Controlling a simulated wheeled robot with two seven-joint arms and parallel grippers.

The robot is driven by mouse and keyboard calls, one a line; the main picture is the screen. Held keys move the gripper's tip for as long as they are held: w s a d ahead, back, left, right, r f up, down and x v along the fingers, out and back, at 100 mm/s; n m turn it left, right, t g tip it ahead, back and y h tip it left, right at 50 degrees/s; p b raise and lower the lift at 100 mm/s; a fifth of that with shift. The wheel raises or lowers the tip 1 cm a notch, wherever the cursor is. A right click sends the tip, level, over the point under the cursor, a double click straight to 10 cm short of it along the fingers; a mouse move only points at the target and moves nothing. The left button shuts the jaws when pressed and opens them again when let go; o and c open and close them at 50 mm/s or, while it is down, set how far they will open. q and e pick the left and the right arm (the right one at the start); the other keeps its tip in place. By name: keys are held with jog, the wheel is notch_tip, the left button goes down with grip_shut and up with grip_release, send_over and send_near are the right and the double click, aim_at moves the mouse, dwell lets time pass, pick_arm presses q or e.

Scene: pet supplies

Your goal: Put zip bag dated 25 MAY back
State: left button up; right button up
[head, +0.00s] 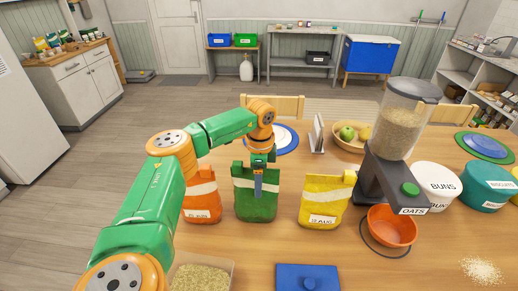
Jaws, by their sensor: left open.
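Three zip bags stand in a row on the wooden table. The orange bag (203,201) is on the left, partly behind my arm, with a small date label too blurred to read surely. The green bag (243,203) is in the middle with a pale band; no date on it is readable. The yellow bag (326,196) on the right has a label that looks like AUG. My left gripper (258,182) is open and points down at the green bag's top middle, a finger showing in front of it. Whether it touches the bag I cannot tell. My right gripper is out of view.
An oats dispenser (387,150) with an orange bowl (391,227) stands right of the yellow bag. A blue lidded box (307,278) and a grain-filled tray (202,278) are at the front. Canisters (436,185) stand at the right. A plate (285,137) and fruit bowl (348,139) are behind.

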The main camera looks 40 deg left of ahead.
pick_arm(q)
jog(key=r, duration=0.1)
jog(key=r+b, duration=0.1)
jog(key=r, duration=0.1)
jog(key=r+b, duration=0.1)
jog(key=r, duration=0.1)
jog(key=shift+a+r, duration=0.15)
jog(key=shift+a, duration=0.1)
notch_tip(320, 180, up, 6)
jog(key=shift+d+r, duration=0.2)
jog(key=shift+r, duration=0.05)
